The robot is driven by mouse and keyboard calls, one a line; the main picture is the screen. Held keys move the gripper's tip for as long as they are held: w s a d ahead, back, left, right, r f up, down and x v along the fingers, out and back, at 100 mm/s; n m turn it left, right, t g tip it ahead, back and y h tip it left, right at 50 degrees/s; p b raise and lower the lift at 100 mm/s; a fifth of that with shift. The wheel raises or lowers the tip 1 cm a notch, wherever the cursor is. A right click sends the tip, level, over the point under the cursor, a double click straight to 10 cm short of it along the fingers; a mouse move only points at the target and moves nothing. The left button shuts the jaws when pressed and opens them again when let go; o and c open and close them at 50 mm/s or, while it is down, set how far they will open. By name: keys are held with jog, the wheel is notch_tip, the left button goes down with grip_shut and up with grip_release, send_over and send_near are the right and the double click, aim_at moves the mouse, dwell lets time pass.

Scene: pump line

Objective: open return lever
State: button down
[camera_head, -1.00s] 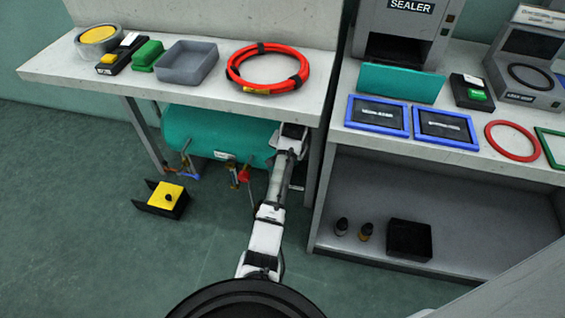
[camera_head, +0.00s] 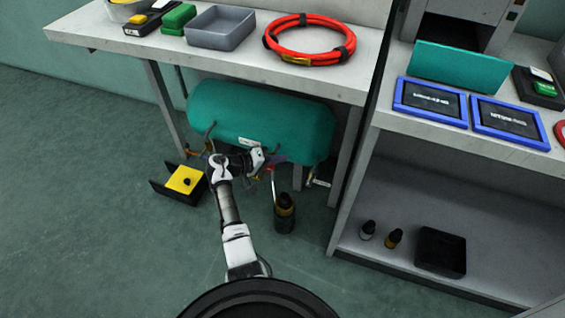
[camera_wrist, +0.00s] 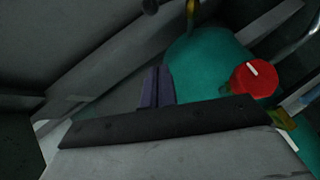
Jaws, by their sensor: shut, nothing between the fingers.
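A teal tank (camera_head: 300,130) lies under the left bench, with fittings along its lower front. A red knob with a white mark (camera_wrist: 255,79) shows in the wrist view, right of my gripper (camera_wrist: 157,88). My gripper is shut and empty, its fingers apart from the knob in that picture. In the head view my gripper (camera_head: 279,159) is in front of the tank's lower middle. My wrist hides part of the fittings, and a thin red-tipped pipe (camera_head: 271,180) shows beside it. I cannot tell which fitting is the return lever.
A yellow-topped black box (camera_head: 184,180) stands on the floor to the left. A dark bottle (camera_head: 284,212) stands on the floor right of my arm. The bench (camera_head: 345,85) overhangs the tank. A shelf unit (camera_head: 345,243) stands to the right. Floor at the left front is clear.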

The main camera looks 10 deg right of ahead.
aim_at(312, 177)
jog(key=s+d+f, duration=0.2)
jog(key=d+f, duration=0.1)
jog(key=d, duration=0.5)
jog(key=shift+d+f, duration=0.2)
jog(key=shift+f, duration=0.15)
